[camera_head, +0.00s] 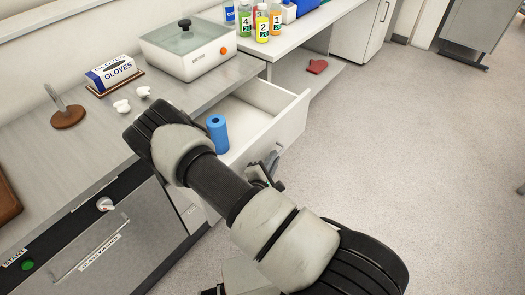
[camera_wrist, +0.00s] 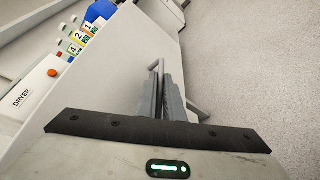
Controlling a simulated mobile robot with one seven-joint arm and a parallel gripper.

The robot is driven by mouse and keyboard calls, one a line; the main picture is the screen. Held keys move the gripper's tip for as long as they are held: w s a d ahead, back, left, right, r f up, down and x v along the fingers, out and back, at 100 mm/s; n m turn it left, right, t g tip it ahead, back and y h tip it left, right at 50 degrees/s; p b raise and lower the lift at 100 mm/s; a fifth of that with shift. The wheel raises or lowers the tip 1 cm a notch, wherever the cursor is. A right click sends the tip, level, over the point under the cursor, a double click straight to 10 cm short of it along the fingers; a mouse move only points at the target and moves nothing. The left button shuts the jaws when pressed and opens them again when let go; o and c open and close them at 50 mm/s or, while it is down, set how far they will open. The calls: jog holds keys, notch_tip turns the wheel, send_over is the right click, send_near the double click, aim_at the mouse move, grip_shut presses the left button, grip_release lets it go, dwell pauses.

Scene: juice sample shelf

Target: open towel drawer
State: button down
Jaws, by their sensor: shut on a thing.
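The white drawer (camera_head: 290,122) stands pulled out from under the counter, its inside showing. A blue towel roll (camera_head: 217,135) stands in it, partly hidden by my arm. My gripper (camera_head: 271,163) is at the outer side of the drawer front, partly behind my arm. In the wrist view my gripper (camera_wrist: 164,82) is closed around the metal drawer handle (camera_wrist: 161,64). The drawer front also shows in the wrist view (camera_wrist: 115,75).
The counter holds a dryer box (camera_head: 187,50), a glove box (camera_head: 113,73) and a brown round stand (camera_head: 68,116). Numbered juice bottles (camera_head: 262,25) stand on the far bench. A red mitt (camera_head: 317,66) lies below it. The floor (camera_head: 410,150) at right is clear.

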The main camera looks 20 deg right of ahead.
jog(key=shift+s+d+p, duration=0.15)
jog(key=shift+s+d, duration=0.45)
jog(key=shift+s, duration=0.25)
jog(key=shift+s+d+p, duration=0.15)
jog(key=shift+s+d, duration=0.4)
jog(key=shift+s, duration=0.25)
jog(key=c, duration=2.2)
grip_release()
jog(key=v, duration=1.7)
jog(key=shift+s+r, duration=0.1)
jog(key=shift+s, duration=0.1)
